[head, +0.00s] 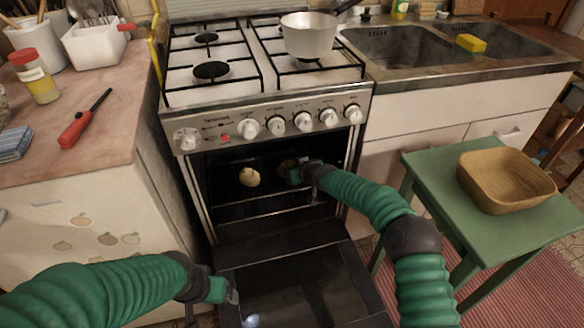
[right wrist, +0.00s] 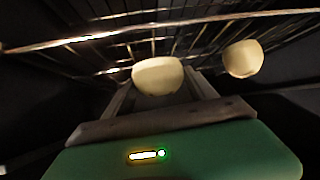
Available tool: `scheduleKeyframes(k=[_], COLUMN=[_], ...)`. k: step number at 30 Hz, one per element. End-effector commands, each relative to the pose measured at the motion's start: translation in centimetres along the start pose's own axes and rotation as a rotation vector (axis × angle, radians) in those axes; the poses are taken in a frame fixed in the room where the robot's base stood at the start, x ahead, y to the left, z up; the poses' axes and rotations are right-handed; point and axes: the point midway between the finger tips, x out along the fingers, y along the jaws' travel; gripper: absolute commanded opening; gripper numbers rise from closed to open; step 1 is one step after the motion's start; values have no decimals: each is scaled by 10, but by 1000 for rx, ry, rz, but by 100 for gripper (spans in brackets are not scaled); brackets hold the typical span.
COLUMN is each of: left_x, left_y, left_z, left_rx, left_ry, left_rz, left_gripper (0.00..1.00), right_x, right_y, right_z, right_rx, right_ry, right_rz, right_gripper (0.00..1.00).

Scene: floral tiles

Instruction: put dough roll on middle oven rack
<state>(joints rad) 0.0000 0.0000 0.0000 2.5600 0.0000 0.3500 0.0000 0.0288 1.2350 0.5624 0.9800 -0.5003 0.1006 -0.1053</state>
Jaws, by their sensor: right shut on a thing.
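The oven (head: 270,190) stands open, with its door (head: 300,285) folded down. A pale dough roll (head: 249,176) sits inside, left of my right gripper; a roll also shows at the upper right of the right wrist view (right wrist: 243,60). My right gripper (head: 286,169) reaches into the dark oven. In the right wrist view, its fingers are shut on another dough roll (right wrist: 157,76), close to the wire rack (right wrist: 190,40). Whether this roll touches the rack is unclear. My left gripper (head: 228,291) is over the door's left side; its fingers are too small to read.
A pot (head: 309,36) stands on the stove top. A counter (head: 110,125) with a red lighter (head: 84,120) is at the left. The oven sides leave narrow room around my right arm.

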Motion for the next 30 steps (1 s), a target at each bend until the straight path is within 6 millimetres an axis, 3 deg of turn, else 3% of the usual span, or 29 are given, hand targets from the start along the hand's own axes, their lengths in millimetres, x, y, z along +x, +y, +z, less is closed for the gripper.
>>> scheduleKeyframes(k=[10,11,16,30], left_x=[2,2,2,-4], left_y=[0,0,0,0], left_z=[0,0,0,-1], left_rx=[0,0,0,0], left_ry=[0,0,0,0], left_rz=[0,0,0,0], left_gripper=[84,84,84,84], right_x=[2,2,2,-3], right_y=[0,0,0,0], right_z=[3,3,3,2], right_rx=[0,0,0,0], right_ry=[0,0,0,-1], right_rz=[0,0,0,0], right_gripper=[20,67,89,91])
